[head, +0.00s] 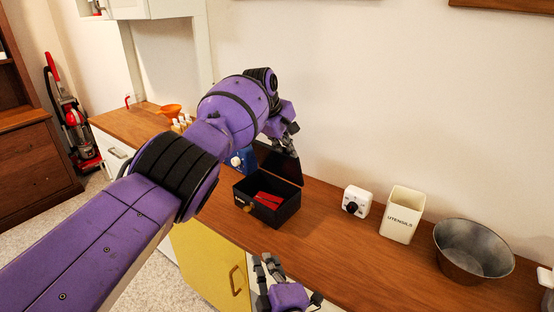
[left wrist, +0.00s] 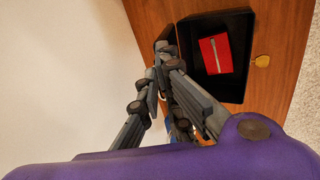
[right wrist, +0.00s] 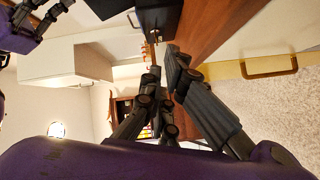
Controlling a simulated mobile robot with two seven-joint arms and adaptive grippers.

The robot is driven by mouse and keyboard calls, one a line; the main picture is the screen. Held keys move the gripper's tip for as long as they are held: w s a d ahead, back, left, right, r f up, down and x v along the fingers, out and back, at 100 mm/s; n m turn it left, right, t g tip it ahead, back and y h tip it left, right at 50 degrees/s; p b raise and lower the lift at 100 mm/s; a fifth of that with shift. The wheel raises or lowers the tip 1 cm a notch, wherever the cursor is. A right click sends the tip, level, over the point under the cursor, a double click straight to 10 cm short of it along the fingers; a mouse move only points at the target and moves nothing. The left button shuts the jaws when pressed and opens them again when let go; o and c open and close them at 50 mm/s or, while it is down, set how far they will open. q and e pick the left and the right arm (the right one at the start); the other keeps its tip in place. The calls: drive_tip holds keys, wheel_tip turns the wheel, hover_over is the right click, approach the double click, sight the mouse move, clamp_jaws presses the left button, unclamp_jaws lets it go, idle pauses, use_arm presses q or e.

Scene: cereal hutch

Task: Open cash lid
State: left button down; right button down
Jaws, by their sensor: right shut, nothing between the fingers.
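The black cash box (head: 262,213) sits on the wooden counter with its lid (head: 284,167) raised at the back. Red contents (head: 268,200) show inside, also in the left wrist view (left wrist: 216,55). A brass latch (head: 248,209) is on its front. My left gripper (head: 288,148) is at the lid's upper left edge; its fingers (left wrist: 168,55) are close together, and whether they grip the lid is unclear. My right gripper (head: 267,262) is shut and empty, below and in front of the box; the right wrist view shows its fingertips (right wrist: 160,55) below the box front.
A blue object (head: 241,160) stands behind the box, partly hidden by my left arm. A white timer-like box (head: 356,200), a utensils canister (head: 401,216) and a metal bowl (head: 473,250) stand to the right. Counter between box and timer is clear. A yellow cabinet door (head: 208,262) is below.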

drive_tip(key=w+d+r+n+t+h, duration=0.1)
drive_tip(key=w+r+n+t+h, duration=0.1)
drive_tip(key=w+r, duration=0.4)
drive_tip(key=w+r+n+t+h, duration=0.1)
drive_tip(key=w+r+n+t, duration=0.1)
drive_tip(key=w+r, duration=0.5)
approach(280, 156)
drive_tip(key=a+r, duration=0.4)
drive_tip(key=a, duration=0.1)
use_arm(q)
drive_tip(key=shift+r, duration=0.15)
use_arm(e)
drive_tip(key=shift+w+d+r, duration=0.3)
drive_tip(key=shift+w+d, duration=0.4)
drive_tip(key=shift+w, duration=0.2)
drive_tip(key=shift+w+d+r, duration=0.35)
drive_tip(key=shift+w+d, duration=0.4)
drive_tip(key=shift+w, duration=0.15)
